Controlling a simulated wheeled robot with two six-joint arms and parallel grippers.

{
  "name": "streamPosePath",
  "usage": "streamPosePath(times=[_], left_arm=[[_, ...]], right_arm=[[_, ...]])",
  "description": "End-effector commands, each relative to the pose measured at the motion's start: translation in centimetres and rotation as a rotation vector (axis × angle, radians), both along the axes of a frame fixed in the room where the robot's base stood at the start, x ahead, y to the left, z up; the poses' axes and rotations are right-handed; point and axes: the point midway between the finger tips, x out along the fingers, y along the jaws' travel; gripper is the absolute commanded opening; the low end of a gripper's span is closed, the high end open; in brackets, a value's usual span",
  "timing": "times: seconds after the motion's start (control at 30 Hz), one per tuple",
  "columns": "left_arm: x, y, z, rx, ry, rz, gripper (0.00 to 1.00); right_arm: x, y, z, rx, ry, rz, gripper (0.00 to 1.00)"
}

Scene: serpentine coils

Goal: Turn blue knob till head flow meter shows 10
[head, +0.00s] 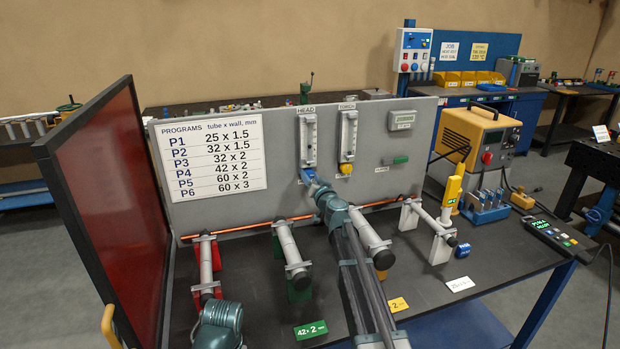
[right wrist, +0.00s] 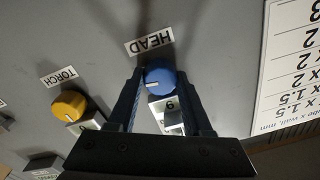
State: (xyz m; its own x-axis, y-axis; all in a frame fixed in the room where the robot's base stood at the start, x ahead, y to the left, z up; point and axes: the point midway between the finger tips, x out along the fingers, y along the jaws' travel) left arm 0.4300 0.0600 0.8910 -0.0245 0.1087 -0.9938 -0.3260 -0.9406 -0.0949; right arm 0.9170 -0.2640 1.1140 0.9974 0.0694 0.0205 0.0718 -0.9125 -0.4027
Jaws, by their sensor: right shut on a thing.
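The blue knob (right wrist: 160,80) sits on the grey panel under the HEAD label, its white pointer mark visible in the right wrist view. My right gripper (right wrist: 159,88) is shut on it, one dark finger on each side. In the head view my right gripper (head: 311,180) reaches the panel at the foot of the head flow meter (head: 308,138), a clear upright tube on a white plate. Its reading is too small to make out; in the right wrist view the gripper covers most of its scale. My left gripper is not in view.
The torch flow meter (head: 348,135) with its yellow knob (head: 345,168) stands just right of the head one. A programs chart (head: 210,155) is on the panel's left. A copper tube (head: 245,227) runs along the panel's base. A dark red screen (head: 110,215) stands at left.

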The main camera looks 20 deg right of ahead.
Motion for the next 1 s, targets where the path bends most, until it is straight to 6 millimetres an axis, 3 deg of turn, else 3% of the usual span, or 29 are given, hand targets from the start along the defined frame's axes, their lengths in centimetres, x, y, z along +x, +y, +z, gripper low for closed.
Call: streamPosePath(times=[0.33, 0.87, 0.9, 1.0], left_arm=[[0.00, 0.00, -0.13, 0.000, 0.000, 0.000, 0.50], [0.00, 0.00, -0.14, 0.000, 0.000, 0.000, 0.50], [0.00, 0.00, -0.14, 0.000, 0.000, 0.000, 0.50], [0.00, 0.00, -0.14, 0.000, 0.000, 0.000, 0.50]], right_arm=[[-0.02, 0.02, -0.02, 0.138, 0.004, 0.000, 0.00], [-0.03, 0.01, -0.03, 0.161, 0.005, 0.000, 0.00], [-0.03, 0.01, -0.02, 0.161, 0.005, 0.000, 0.52], [-0.03, 0.01, -0.02, 0.161, 0.005, 0.000, 0.70]])
